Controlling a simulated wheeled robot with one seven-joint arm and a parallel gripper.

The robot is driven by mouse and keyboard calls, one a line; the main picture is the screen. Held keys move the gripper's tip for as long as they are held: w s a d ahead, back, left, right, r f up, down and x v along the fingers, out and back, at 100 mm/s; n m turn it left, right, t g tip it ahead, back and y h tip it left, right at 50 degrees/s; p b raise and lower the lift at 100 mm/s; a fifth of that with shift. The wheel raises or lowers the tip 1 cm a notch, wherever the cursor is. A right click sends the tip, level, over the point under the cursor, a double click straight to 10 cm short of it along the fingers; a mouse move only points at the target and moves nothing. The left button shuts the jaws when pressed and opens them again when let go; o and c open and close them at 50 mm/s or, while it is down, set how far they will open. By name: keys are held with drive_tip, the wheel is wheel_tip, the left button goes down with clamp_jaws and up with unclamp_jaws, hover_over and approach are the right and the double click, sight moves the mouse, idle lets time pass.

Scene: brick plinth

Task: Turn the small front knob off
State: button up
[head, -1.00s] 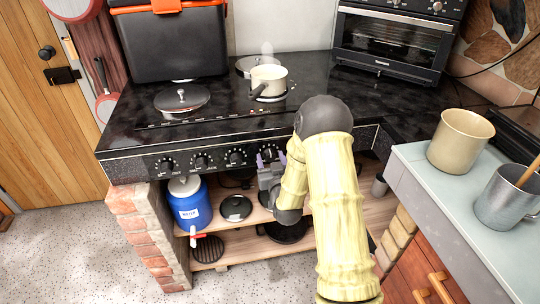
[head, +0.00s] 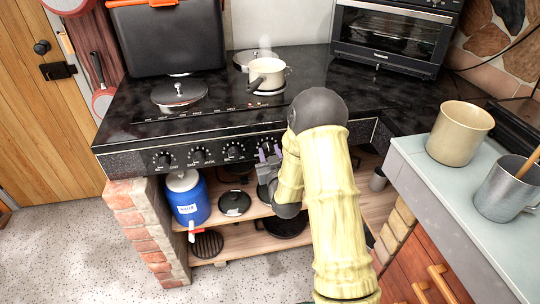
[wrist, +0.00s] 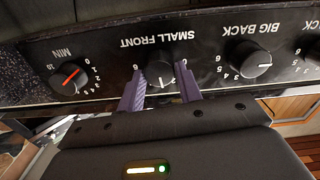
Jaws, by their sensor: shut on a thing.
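The small front knob (wrist: 160,72) is a black round knob on the stove's front panel, under the upside-down label SMALL FRONT in the wrist view. Its white mark points down in that view. My gripper (wrist: 160,88) has its two purple fingers on either side of the knob and is shut on it. In the head view my gripper (head: 268,155) is at the panel, right of the other visible knobs, and hides much of this knob.
The BIG BACK knob (wrist: 248,60) and the MIN timer knob (wrist: 70,77) flank it. A steaming cream pot (head: 267,75) stands on the black stovetop (head: 215,122). A blue water jug (head: 188,200) and pans sit on the shelf below. A grey counter (head: 425,180) is at right.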

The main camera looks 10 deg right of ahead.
drive_tip(key=n+b, duration=0.1)
drive_tip(key=n, duration=0.1)
drive_tip(key=n+b, duration=0.2)
drive_tip(key=shift+a+f, duration=0.1)
drive_tip(key=shift+f, duration=0.1)
drive_tip(key=n+b, duration=0.2)
drive_tip(key=n, duration=0.2)
drive_tip(key=shift+a+n+b, duration=0.1)
drive_tip(key=shift+n+b, duration=0.2)
drive_tip(key=shift+b, duration=0.05)
drive_tip(key=n+b, duration=0.1)
drive_tip(key=n, duration=0.3)
drive_tip(key=shift+n+b, duration=0.3)
drive_tip(key=shift+b, duration=0.1)
drive_tip(key=shift+n+b, duration=0.35)
drive_tip(key=shift+n, duration=1.45)
drive_tip(key=shift+f, duration=0.1)
drive_tip(key=o, duration=1)
drive_tip(key=shift+s, duration=0.15)
